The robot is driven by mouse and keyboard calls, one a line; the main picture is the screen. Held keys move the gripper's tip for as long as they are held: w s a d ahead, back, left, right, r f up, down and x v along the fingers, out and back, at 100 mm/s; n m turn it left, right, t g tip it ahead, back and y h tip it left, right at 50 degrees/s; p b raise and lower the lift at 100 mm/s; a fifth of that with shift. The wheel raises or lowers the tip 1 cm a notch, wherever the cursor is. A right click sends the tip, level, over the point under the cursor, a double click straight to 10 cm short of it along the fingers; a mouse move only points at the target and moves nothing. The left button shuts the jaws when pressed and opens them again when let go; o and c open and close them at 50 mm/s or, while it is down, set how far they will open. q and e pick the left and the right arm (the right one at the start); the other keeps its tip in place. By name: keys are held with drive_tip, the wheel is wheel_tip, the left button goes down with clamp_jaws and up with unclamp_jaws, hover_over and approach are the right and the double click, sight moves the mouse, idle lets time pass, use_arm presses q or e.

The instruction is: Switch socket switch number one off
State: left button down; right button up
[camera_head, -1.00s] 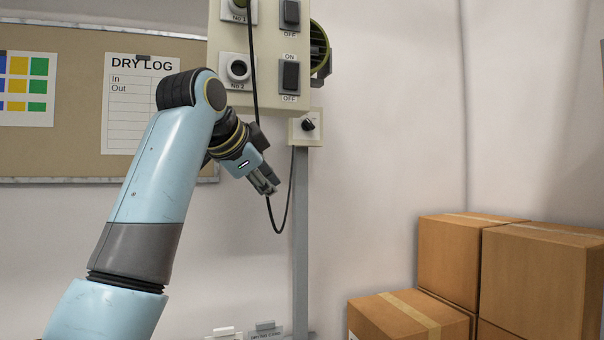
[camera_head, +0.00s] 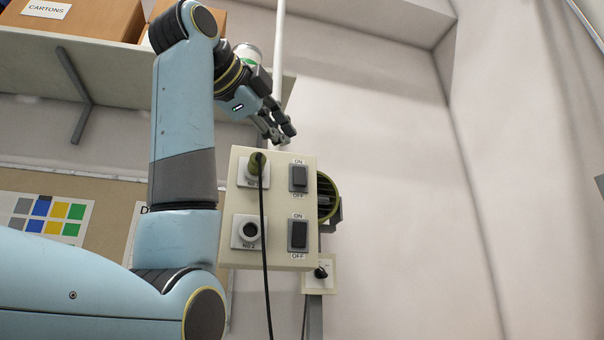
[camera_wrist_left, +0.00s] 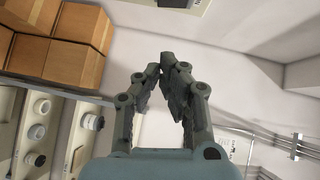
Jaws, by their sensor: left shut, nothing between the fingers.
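The pale socket box (camera_head: 275,258) is on the wall at the middle of the head view. Its upper black rocker switch (camera_head: 299,178), between ON and OFF labels, is beside the upper socket, which holds a plug (camera_head: 257,165) with a black cable. I cannot tell which way this rocker is tipped. The lower rocker switch (camera_head: 298,235) is beside the empty socket No 2 (camera_head: 249,231). My left gripper (camera_head: 284,138) is shut and empty, just above the box's top edge as pictured, apart from the switches. Its closed fingers (camera_wrist_left: 164,66) fill the middle of the wrist view. My right gripper is not in view.
A round olive-rimmed fitting (camera_head: 328,197) juts from the box's right side. A small knob box (camera_head: 320,273) is below. A shelf (camera_head: 110,100) with cartons (camera_head: 92,16) is at upper left. Stacked cartons (camera_wrist_left: 62,45) show in the wrist view. Wall to the right is bare.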

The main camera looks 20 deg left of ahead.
use_arm(q)
drive_tip(key=p, duration=0.5)
approach(302, 173)
drive_tip(key=w+d+f, duration=0.2)
drive_tip(key=w+d, duration=0.1)
drive_tip(key=d, duration=0.2)
drive_tip(key=shift+w+a+f+p, duration=0.2)
drive_tip(key=shift+w+a+p, duration=0.2)
drive_tip(key=shift+w, duration=0.15)
drive_tip(key=shift+w+a+f+p, duration=0.25)
drive_tip(key=shift+w+a+p, duration=0.15)
drive_tip(key=shift+w, duration=0.15)
drive_tip(key=shift+w+a+f, duration=0.15)
drive_tip(key=shift+w+a, duration=0.1)
drive_tip(key=shift+w, duration=0.05)
drive_tip(key=shift+d, duration=0.1)
drive_tip(key=shift+d, duration=0.1)
